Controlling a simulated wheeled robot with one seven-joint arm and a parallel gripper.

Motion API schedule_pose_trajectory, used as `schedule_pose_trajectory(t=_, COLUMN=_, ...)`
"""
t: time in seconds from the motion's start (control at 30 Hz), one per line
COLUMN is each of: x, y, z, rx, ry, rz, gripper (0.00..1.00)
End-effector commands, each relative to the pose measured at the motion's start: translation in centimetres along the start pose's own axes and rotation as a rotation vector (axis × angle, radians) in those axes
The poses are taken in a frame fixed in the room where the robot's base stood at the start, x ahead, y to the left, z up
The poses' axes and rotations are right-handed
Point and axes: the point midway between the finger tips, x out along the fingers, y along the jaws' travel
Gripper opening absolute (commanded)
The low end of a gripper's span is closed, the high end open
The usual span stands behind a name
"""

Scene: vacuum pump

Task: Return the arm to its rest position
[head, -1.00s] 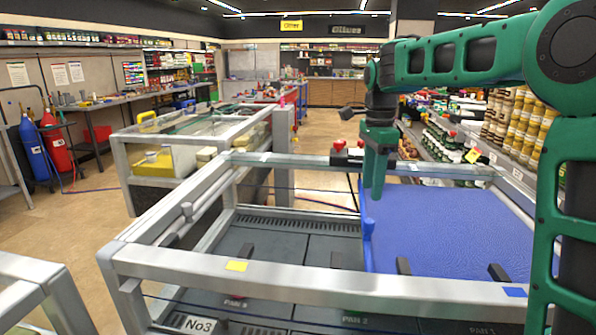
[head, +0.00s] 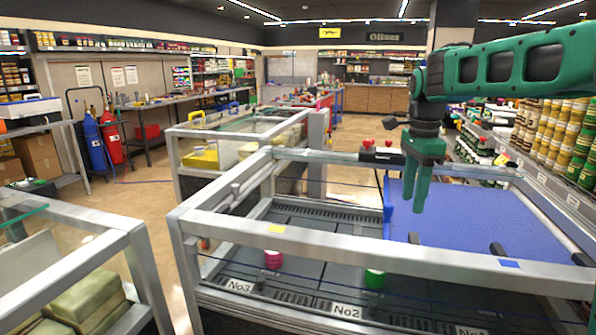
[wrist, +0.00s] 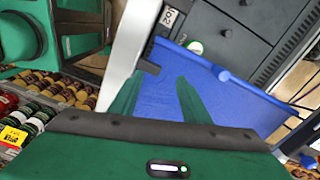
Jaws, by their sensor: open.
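My green arm comes in from the upper right in the head view. My gripper (head: 416,185) points down over the glass-topped metal case, above its blue-lined section (head: 470,215). In the wrist view, my gripper (wrist: 160,95) shows two green fingers spread apart with nothing between them, and the blue surface lies beyond them.
The case's metal frame (head: 330,245) runs around and below my gripper. Red knobs (head: 378,143) stand on its far rail. Stocked shelves (head: 560,130) line the right. Another case (head: 90,240) is at the lower left. Open floor (head: 150,215) lies between the cases.

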Motion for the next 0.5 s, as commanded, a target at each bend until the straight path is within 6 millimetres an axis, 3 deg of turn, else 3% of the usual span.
schedule_pose_trajectory(t=0.37, x=1.0, y=6.8, z=-5.9, rx=-0.185, ry=0.034, rz=0.003, gripper=0.43)
schedule_pose_trajectory(t=0.5, x=1.9, y=10.7, z=-8.2, rx=-0.291, ry=0.043, rz=0.009, gripper=0.43)
